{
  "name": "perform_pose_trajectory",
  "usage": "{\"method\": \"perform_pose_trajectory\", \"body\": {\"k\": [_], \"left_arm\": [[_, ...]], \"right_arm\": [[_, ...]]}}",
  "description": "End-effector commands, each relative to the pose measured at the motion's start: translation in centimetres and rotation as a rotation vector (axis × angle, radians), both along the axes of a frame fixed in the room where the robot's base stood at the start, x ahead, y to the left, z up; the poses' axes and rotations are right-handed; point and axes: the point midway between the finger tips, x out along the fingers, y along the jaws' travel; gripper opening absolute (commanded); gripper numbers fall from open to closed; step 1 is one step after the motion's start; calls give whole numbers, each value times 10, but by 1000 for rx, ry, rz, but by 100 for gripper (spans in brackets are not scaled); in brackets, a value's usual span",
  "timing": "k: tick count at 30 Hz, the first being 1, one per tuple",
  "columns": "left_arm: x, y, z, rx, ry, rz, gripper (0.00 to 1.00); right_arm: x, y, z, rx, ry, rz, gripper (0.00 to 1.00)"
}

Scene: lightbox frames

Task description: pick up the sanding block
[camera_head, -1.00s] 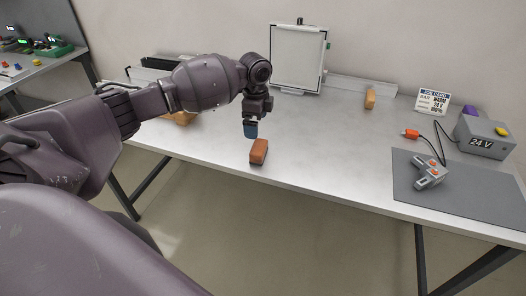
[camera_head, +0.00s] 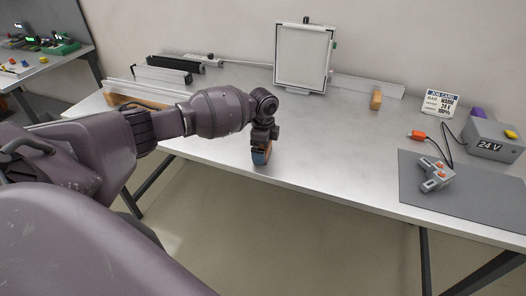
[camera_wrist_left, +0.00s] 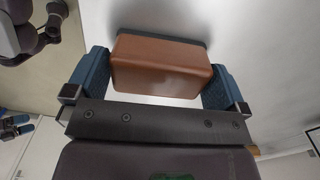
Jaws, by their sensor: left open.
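The sanding block (camera_head: 260,158), orange-brown with a dark grey-blue face, is near the front edge of the table, mostly hidden by my left gripper in the head view. In the left wrist view the block (camera_wrist_left: 160,68) lies between the two blue fingers of my left gripper (camera_wrist_left: 157,82). The gripper is open, one finger at each side of the block; I cannot tell whether they touch it. Small blue tips at the left edge of the left wrist view may be my right gripper (camera_wrist_left: 14,126); its opening cannot be made out.
On the table (camera_head: 330,150), a tan block (camera_head: 376,100) stands at the back by a clear strip. A framed white panel (camera_head: 303,57) is at the back middle. At right are a grey mat (camera_head: 470,205), a controller (camera_head: 436,175), and a 24 V box (camera_head: 490,140). The middle is clear.

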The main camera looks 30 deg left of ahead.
Motion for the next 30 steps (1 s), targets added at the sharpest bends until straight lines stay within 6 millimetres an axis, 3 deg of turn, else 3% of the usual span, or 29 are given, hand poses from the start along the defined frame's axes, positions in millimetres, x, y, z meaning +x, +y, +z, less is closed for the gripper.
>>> {"method": "perform_pose_trajectory", "body": {"k": [6, 13, 23, 30], "left_arm": [[0, 0, -1, 0, -1, 0, 100], [0, 0, -1, 0, -1, 0, 65], [1, 1, 5, 1, -2, 0, 64], [1, 1, 43, 1, -5, -1, 64]], "right_arm": [[5, 1, 2, 0, -9, 2, 93], [10, 2, 6, 1, -21, 5, 93], [9, 1, 8, 0, -22, 5, 93], [4, 0, 11, 1, -14, 1, 93]]}}
